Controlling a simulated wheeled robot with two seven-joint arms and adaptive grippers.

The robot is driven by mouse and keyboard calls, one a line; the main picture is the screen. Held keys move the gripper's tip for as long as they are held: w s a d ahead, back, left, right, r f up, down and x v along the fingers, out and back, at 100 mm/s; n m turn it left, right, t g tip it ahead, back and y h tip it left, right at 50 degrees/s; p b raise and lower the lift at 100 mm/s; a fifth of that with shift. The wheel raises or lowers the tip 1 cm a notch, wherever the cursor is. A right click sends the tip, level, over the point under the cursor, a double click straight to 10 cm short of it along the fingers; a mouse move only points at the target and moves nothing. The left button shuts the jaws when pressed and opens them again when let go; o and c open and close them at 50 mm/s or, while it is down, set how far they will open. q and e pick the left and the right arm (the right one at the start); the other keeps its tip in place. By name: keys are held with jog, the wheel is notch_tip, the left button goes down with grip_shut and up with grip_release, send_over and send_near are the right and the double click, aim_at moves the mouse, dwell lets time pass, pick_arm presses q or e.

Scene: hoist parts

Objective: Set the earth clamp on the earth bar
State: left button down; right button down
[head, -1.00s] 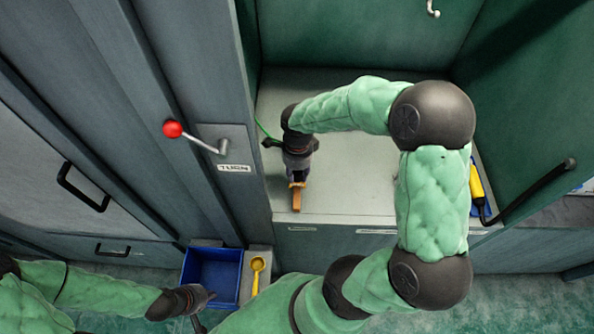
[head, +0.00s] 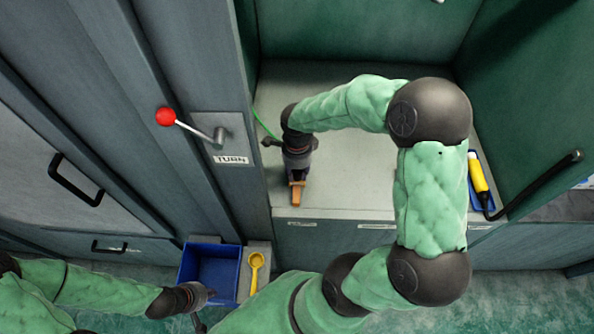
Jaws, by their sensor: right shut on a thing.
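My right gripper (head: 297,176) reaches over the grey bench top and points down near its front edge. It is shut on the earth clamp, which is mostly hidden by the fingers. An orange-brown piece (head: 298,195) shows at the fingertips; I cannot tell whether it is part of the clamp or the earth bar, or whether clamp and bar touch. A thin green cable (head: 265,125) runs behind the gripper toward the left wall. My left gripper (head: 207,309) is low in the picture beside the blue bin, with its fingers apart and empty.
A red-knobbed lever (head: 166,117) sticks out from the panel marked TURN (head: 232,160). The blue bin (head: 240,268) and a yellow spoon-shaped thing (head: 256,270) are below the bench. A yellow tool (head: 478,175) lies at the bench's right. The bench middle (head: 345,165) is clear.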

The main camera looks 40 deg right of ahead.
jog(key=shift+f+b, duration=0.4)
jog(key=shift+b, duration=0.2)
dwell(0.3)
jog(key=c, duration=0.8)
grip_release()
jog(key=shift+c, duration=0.2)
notch_tip(320, 180, up, 12)
